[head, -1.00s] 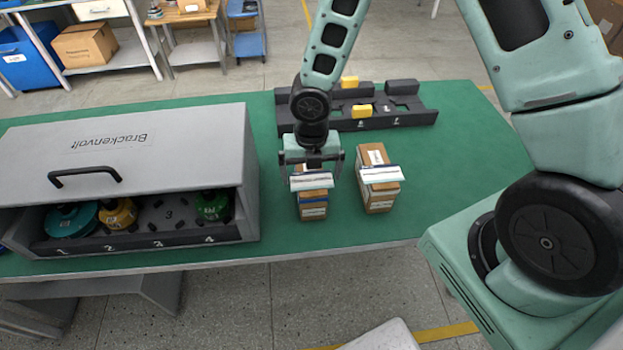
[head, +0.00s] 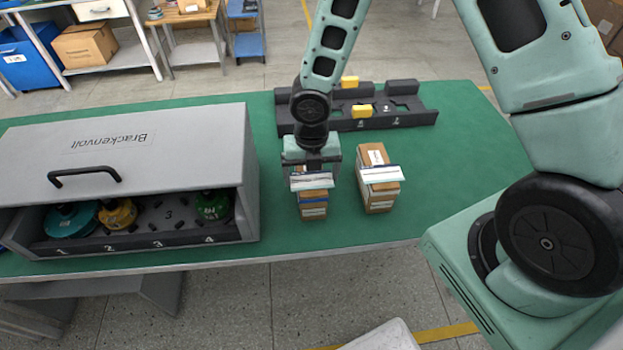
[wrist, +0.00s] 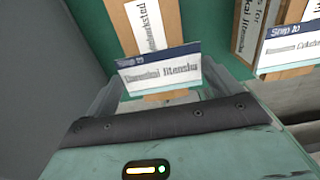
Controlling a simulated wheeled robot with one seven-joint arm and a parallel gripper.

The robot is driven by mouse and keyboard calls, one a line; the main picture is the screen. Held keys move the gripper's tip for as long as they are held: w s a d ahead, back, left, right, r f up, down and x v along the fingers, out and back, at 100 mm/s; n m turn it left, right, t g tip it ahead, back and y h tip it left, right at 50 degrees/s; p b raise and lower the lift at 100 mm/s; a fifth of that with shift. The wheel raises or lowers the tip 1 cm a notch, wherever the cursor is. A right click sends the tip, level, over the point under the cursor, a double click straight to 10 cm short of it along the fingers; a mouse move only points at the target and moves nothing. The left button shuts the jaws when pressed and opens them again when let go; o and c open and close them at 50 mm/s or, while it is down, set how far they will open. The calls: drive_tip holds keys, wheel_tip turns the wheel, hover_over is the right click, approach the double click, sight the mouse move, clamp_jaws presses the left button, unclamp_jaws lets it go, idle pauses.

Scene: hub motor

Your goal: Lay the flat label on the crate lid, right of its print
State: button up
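The grey crate (head: 35,150) stands on the left of the table, its lid sloping, with the print "Brackenvolt" (head: 105,143) upside down on it. Bare lid lies on both sides of the print. A white label with a dark blue band (head: 312,184) lies across the top of the left cardboard box; it shows large in the wrist view (wrist: 158,75). My gripper (head: 314,172) is over that box, its fingers at the label's two side edges with no clear gap. A similar label (head: 380,174) lies on the right box. Fingertip contact is partly hidden.
The right cardboard box (head: 378,198) stands close beside the left one (head: 313,206). A dark rack (head: 400,118) with yellow blocks lies behind. The crate's open front holds coloured motors (head: 70,219) above numbered places. Green table (head: 455,150) is clear on the right.

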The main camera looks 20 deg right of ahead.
sight(312, 180)
drive_tip(key=shift+c, duration=0.4)
drive_tip(key=shift+r, duration=0.5)
wheel_tip(312, 180, up, 10)
drive_tip(key=p, duration=0.1)
drive_tip(key=w+d+f+m+b, duration=0.1)
drive_tip(key=d+f+m, duration=0.3)
drive_tip(key=m, duration=1.2)
drive_tip(key=w+d+f+m+b, duration=0.1)
drive_tip(key=w+d+f+m, duration=0.3)
drive_tip(key=m, duration=1.2)
drive_tip(key=d, duration=0.3)
drive_tip(key=shift+w+d+f, duration=0.15)
drive_tip(key=shift+d+f, duration=0.1)
drive_tip(key=shift+f, duration=0.15)
